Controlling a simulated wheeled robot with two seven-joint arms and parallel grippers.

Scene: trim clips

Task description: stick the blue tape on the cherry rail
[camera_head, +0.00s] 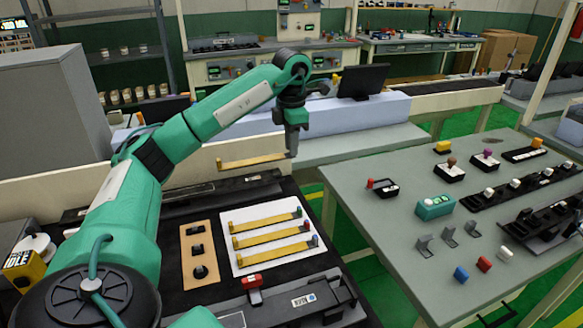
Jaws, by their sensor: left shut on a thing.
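My left gripper (291,152) points down above the dark work surface, shut on the right end of a thin gold strip (250,162). The strip is held level, sticks out to the left, and appears clear of the surface. Three similar gold strips (268,237) lie side by side on a white board (237,214) below, with small coloured pieces at their ends. No strip is clearly cherry-coloured. My right gripper is not in view.
A tan plate with black parts (199,227) lies left of the white board. A red-topped device (252,282) stands in front. The grey table (385,245) holds a red block (484,264), a teal box (434,207), metal brackets and black fixtures; its near left part is clear.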

